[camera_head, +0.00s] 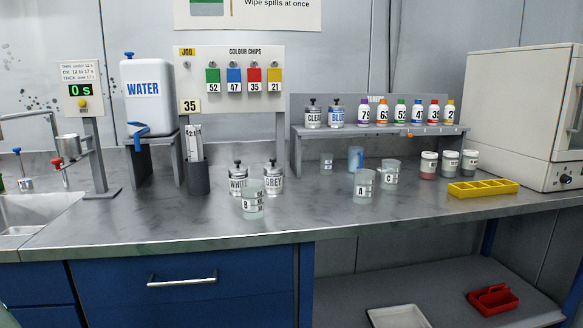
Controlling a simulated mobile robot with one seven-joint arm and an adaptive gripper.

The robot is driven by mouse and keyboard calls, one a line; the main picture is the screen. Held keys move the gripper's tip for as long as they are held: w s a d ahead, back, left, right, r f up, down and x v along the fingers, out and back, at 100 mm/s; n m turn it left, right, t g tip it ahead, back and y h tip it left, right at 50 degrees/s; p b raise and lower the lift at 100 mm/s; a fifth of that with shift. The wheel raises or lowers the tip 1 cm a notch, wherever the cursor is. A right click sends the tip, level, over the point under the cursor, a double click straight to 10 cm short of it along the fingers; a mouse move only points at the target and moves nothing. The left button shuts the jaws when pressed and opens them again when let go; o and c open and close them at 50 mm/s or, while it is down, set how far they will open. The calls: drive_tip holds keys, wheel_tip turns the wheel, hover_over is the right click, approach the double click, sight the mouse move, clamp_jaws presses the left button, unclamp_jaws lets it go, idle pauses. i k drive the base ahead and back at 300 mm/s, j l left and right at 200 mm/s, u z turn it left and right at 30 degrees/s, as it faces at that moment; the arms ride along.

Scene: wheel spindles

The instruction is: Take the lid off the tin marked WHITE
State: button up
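The tin marked WHITE (237,182) stands on the steel counter, left of centre. It is a small metal tin with a black knob on its lid, and the lid is on. A clear beaker marked B (253,205) stands in front of it to the right and covers part of it. The tin marked GREY (273,180) stands close on its right, also lidded with a black knob. My gripper is not in view.
A dark cylinder (198,178) with a paper strip stands left of the tin, near the WATER container (147,92) on its stand. Beakers A (363,188) and C (390,175) stand to the right. A shelf (380,131) holds tins and bottles. The counter's front left (130,232) is clear.

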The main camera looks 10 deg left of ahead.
sight(238, 169)
drive_tip(key=j+z, duration=0.35)
drive_tip(key=j, duration=0.2)
drive_tip(key=k+j+z, duration=0.15)
drive_tip(key=j+z, duration=0.2)
drive_tip(key=j, duration=0.2)
drive_tip(key=k+j, duration=0.1)
drive_tip(key=j, duration=0.3)
drive_tip(key=k+j+z, duration=0.15)
drive_tip(key=j, duration=0.65)
drive_tip(key=i+j, duration=0.1)
drive_tip(key=j, duration=0.2)
drive_tip(key=i+j, duration=0.1)
drive_tip(key=j, duration=0.2)
drive_tip(key=i+j, duration=0.1)
drive_tip(key=j, duration=0.2)
drive_tip(key=i, duration=0.9)
drive_tip(key=l+z, duration=0.05)
